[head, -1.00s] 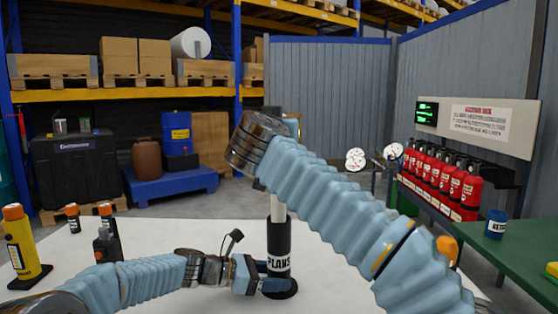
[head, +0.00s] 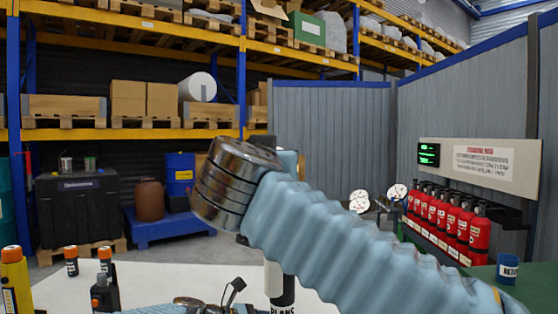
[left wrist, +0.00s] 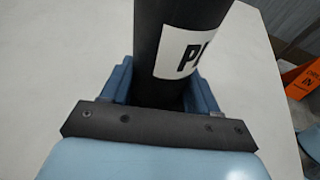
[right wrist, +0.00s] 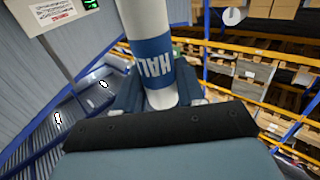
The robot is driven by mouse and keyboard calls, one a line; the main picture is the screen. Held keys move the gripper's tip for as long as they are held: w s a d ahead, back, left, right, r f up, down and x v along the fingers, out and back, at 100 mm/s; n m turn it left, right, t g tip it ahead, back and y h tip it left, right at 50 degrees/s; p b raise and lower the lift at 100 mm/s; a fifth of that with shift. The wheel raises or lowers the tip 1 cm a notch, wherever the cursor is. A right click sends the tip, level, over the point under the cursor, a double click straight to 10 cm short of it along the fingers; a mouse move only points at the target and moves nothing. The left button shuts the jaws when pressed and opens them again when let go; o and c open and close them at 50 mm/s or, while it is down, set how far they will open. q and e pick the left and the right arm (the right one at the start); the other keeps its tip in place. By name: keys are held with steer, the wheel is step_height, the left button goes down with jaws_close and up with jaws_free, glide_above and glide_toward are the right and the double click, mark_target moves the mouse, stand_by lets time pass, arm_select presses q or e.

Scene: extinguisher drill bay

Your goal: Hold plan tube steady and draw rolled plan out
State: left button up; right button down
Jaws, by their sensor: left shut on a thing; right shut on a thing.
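The black plan tube (head: 286,291) stands at the bottom of the head view, its PLANS label cut by the frame edge. My left gripper (left wrist: 160,88) is shut around the tube in the left wrist view, below the white label. My right gripper (right wrist: 156,92) is shut on the rolled plan (right wrist: 147,18), white with a blue lettered band. In the head view the plan's white lower part (head: 273,280) overlaps the tube's left side; I cannot tell whether it is still inside. My right arm hides the plan's upper part and the right gripper there.
Orange-capped bottles (head: 17,283) stand on the white table (head: 52,291) at left. Red extinguishers (head: 462,236) line the right wall. A blue cup (head: 507,268) stands on the green bench (head: 487,285). An orange sign (left wrist: 299,78) shows in the left wrist view.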

steer(key=s, duration=0.6)
steer(key=shift+s+a, duration=0.35)
steer(key=shift+a, duration=0.1)
arm_select(q)
steer(key=o, duration=0.9)
